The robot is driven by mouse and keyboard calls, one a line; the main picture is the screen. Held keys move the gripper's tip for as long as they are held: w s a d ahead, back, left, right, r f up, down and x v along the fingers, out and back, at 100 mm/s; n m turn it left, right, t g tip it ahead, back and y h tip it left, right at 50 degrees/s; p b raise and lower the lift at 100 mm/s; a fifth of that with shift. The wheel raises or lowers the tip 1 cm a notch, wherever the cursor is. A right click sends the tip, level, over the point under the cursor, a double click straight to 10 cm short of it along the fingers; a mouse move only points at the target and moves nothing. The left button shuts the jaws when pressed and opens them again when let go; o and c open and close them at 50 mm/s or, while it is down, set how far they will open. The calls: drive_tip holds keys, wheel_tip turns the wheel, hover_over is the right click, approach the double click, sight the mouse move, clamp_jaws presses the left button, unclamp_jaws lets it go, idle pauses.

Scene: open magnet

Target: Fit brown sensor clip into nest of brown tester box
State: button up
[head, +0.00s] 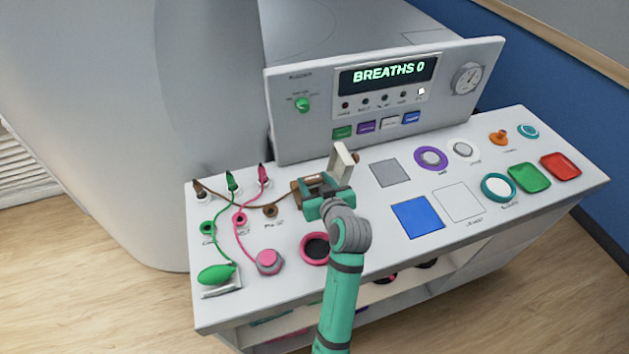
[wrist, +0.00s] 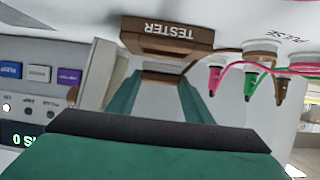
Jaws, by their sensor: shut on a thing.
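The brown tester box (head: 298,187) stands on the white console top, left of my gripper (head: 326,190) in the head view. In the wrist view, which is upside down, the tester box (wrist: 167,37) shows its TESTER label just beyond my fingertips (wrist: 160,82). My gripper is shut on the brown sensor clip (wrist: 161,77), a small brown piece between the teal fingers. A brown cable (wrist: 225,51) runs towards the clip. The nest is not clearly visible, and I cannot tell whether the clip touches the box. In the head view my gripper hides the clip.
An upright pale plate (head: 342,161) stands close behind my gripper. Brown, green (head: 231,182) and pink plugs with cables are at the left. A pink-rimmed round well (head: 316,249) is in front. The display panel (head: 385,95) rises behind. Coloured pads and rings lie to the right.

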drive_tip(key=shift+f, duration=1.2)
idle(0.4)
drive_tip(key=o, duration=1.1)
drive_tip(key=v, duration=1)
drive_tip(key=shift+s+d+r, duration=0.15)
drive_tip(key=shift+s+r, duration=0.05)
drive_tip(key=shift+s, duration=0.15)
